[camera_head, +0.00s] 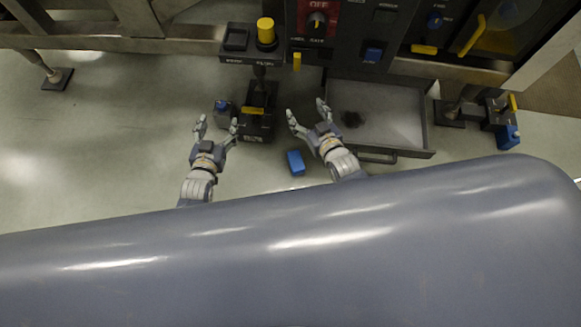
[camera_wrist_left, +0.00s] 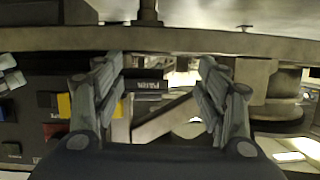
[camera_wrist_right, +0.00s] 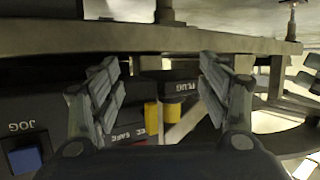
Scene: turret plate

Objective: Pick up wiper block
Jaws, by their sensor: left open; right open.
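A small blue block (camera_head: 296,162) lies on the floor in the head view, between my two hands and nearer the right one. It is the likeliest wiper block, though I see no label on it. My left gripper (camera_head: 217,126) is open and empty, left of the block. My right gripper (camera_head: 306,111) is open and empty, with its fingers beyond the block and its wrist just right of it. Both wrist views show spread fingers with nothing between them, at the left gripper (camera_wrist_left: 160,95) and the right gripper (camera_wrist_right: 160,95). The block is not seen there.
A control panel (camera_head: 345,30) and a shelf with a yellow cylinder (camera_head: 266,31) stand beyond. A dark blue-topped item (camera_head: 223,106) is near my left fingers.

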